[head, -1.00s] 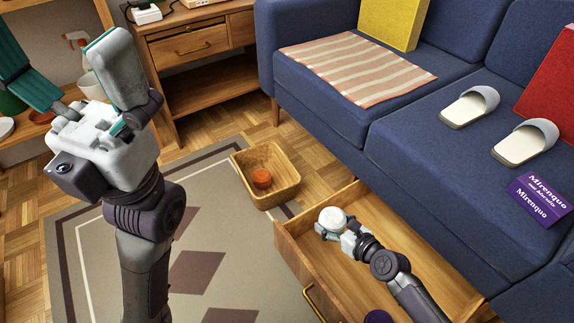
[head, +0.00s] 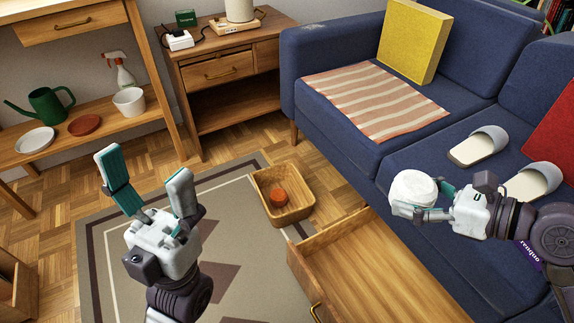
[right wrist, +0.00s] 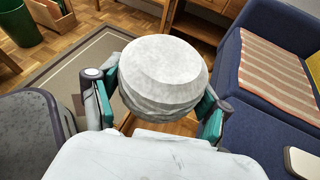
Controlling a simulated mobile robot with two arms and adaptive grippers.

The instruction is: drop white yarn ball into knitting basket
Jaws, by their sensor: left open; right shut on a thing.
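The white yarn ball (head: 412,188) is held in my right gripper (head: 418,199), raised in front of the blue sofa seat in the head view. In the right wrist view the ball (right wrist: 163,72) sits between both fingers of the gripper (right wrist: 160,100). The knitting basket (head: 297,211) is a light wooden square bin on the floor at the rug's edge, left of the ball. An orange-red ball (head: 279,197) lies inside it. My left gripper (head: 146,180) is open and empty above the rug, left of the basket.
An open, empty-looking drawer (head: 372,262) juts from below the sofa (head: 345,135), just right of the basket. Grey slippers (head: 478,146) and a striped cloth (head: 373,101) lie on the seat. A wooden side table (head: 228,75) stands behind.

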